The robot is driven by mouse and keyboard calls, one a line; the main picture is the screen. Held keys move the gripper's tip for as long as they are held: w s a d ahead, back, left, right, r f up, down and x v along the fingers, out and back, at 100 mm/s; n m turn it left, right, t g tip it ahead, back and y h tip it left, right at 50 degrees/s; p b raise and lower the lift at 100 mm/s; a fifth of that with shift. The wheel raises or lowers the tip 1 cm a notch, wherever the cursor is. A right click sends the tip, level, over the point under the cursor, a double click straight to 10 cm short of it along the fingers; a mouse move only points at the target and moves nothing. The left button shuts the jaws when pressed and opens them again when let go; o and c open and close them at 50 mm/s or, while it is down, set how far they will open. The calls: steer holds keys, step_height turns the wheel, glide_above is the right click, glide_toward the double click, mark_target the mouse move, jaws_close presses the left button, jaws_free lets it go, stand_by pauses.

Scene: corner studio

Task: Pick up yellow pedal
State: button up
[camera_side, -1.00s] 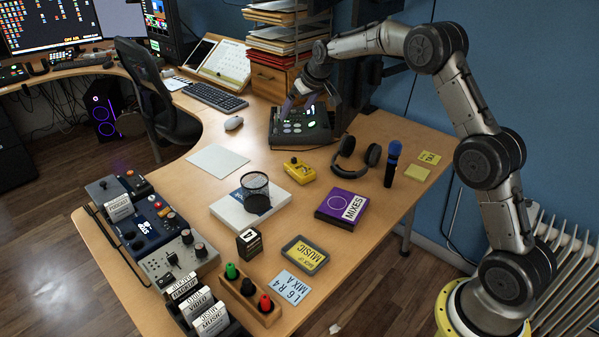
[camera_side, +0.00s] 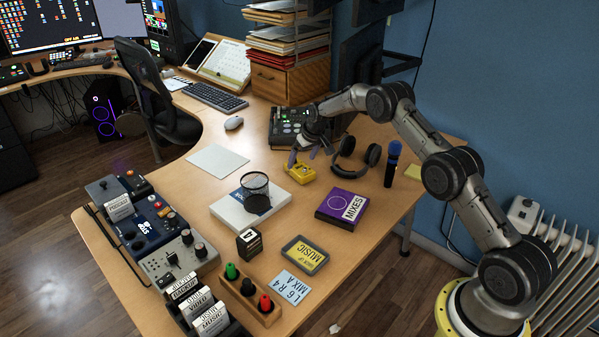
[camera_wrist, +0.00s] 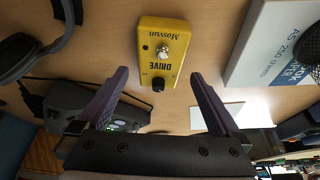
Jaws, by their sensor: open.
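The yellow pedal (camera_side: 300,172) lies on the desk between the white paper ream and the headphones. In the wrist view the yellow pedal (camera_wrist: 162,52) shows its "DRIVE" lettering, a silver footswitch and a black knob. My gripper (camera_side: 309,157) is just above and behind the pedal in the side view, partly covering its far end. In the wrist view my gripper (camera_wrist: 160,82) is open, with its two fingers apart and nothing between them. The pedal sits ahead of the fingertips, roughly centred between them. I cannot tell the exact height gap.
Black headphones (camera_side: 357,158) stand right of the pedal. A white ream with a mesh cup (camera_side: 255,190) is to its left, a purple box (camera_side: 341,207) in front. A dark desk device (camera_side: 284,127) stands behind, beneath my arm. Bare desk surrounds the pedal.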

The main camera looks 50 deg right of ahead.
mark_target(299, 166)
steer(key=shift+x, duration=2.65)
steer(key=c, duration=1.5)
steer(key=shift+r, duration=0.1)
steer(key=shift+c, duration=0.3)
